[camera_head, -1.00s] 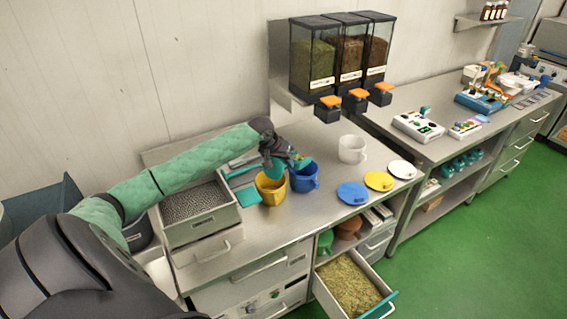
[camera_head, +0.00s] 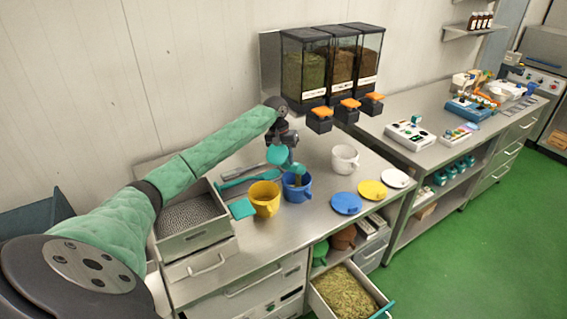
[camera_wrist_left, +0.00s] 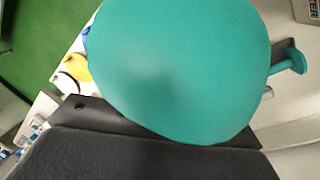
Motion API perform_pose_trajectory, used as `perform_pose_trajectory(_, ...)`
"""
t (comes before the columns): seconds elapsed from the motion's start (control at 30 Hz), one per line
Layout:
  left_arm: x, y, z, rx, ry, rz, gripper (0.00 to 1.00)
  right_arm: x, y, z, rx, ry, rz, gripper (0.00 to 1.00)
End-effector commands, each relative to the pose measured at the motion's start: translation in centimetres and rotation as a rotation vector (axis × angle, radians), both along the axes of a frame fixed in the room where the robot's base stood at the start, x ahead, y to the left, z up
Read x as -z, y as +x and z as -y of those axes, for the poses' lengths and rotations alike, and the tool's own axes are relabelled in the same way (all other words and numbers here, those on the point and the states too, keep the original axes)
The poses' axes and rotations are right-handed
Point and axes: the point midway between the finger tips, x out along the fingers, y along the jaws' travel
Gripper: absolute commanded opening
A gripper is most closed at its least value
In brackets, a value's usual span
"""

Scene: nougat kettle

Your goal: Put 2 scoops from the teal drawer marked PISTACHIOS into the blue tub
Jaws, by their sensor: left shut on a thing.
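My left gripper (camera_head: 287,146) is shut on a teal scoop (camera_head: 278,155), above the blue tub (camera_head: 297,193) on the steel counter. A darker greenish-teal part (camera_head: 299,169) hangs just over the tub's mouth; I cannot tell whether it is the scoop's bowl or falling contents. In the left wrist view a large round teal face of the scoop (camera_wrist_left: 180,65) fills the middle and hides the fingertips. The open drawer (camera_head: 322,297) at the bottom holds chopped green pistachios (camera_head: 347,291). Its teal front (camera_head: 384,310) shows at the edge; no marking is readable. My right gripper is out of view.
A yellow tub (camera_head: 264,199) stands close left of the blue tub, a white tub (camera_head: 345,158) to the right. Blue (camera_head: 346,204), yellow (camera_head: 372,190) and white (camera_head: 396,178) lids lie at the front right. Dispensers (camera_head: 335,65) overhang behind. A teal tool (camera_head: 248,177) lies behind the yellow tub.

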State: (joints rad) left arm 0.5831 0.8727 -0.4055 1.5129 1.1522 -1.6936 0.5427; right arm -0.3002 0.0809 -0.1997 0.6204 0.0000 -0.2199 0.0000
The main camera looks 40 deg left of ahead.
Motion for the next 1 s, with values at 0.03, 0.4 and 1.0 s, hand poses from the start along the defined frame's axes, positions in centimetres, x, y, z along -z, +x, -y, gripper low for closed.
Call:
perform_pose_trajectory(0.03, -0.4, 0.5, 0.1, -0.001, -0.004, -0.020, 0.00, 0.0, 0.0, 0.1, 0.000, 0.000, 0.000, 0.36)
perform_pose_trajectory(0.4, -2.1, 2.7, -0.1, 0.001, -0.018, -0.204, 0.00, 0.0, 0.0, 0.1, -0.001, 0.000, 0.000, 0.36)
perform_pose_trajectory(1.0, -3.5, 4.7, -0.3, 0.002, -0.030, -0.383, 0.00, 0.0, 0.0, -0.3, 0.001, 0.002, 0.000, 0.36)
